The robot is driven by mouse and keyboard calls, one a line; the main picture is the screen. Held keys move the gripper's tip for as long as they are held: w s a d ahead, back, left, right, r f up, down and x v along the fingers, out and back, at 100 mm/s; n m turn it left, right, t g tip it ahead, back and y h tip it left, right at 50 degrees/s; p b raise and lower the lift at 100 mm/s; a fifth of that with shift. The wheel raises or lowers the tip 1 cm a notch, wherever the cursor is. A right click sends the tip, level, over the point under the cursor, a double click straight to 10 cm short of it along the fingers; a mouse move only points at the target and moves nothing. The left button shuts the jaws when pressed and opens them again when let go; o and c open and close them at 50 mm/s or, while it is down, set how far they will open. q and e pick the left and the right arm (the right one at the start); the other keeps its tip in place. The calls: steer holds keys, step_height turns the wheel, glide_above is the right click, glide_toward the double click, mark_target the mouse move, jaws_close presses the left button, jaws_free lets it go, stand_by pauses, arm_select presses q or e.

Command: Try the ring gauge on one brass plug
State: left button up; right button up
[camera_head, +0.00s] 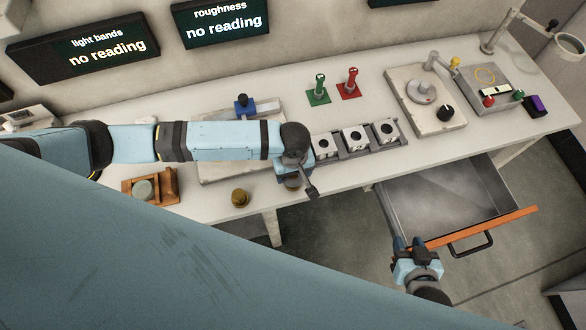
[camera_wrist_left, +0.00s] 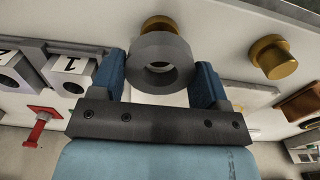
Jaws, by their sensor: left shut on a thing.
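My left gripper (camera_wrist_left: 160,82) is shut on the grey ring gauge (camera_wrist_left: 146,48), with a blue finger on each side of it. In the left wrist view one brass plug (camera_wrist_left: 160,22) shows just beyond the ring, partly hidden by it; I cannot tell whether they touch. A second brass plug (camera_wrist_left: 270,60) stands apart to the right. In the head view my left gripper (camera_head: 293,178) is over the bench's front edge, and the second plug (camera_head: 240,197) stands left of it. My right gripper (camera_head: 408,243) is open and empty by the drawer front.
A rack with white numbered blocks (camera_head: 355,138) stands right of my left gripper. An open drawer (camera_head: 440,205) with an orange front (camera_head: 490,224) juts out below the bench. A wooden holder (camera_head: 168,182) stands at left. Green (camera_head: 318,95) and red (camera_head: 348,90) stands are behind.

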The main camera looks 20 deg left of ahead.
mark_target(293, 177)
stand_by(0.6)
arm_select(q)
steer(key=shift+p, duration=0.3)
steer(key=shift+f+p, duration=0.1)
steer(key=shift+p, duration=0.2)
steer(key=shift+f+p, duration=0.1)
steer(key=shift+p, duration=0.5)
stand_by(0.6)
steer(key=o, duration=1.1)
steer(key=shift+c, duration=0.2)
step_height(293, 177, up, 14)
steer(key=shift+b, duration=0.4)
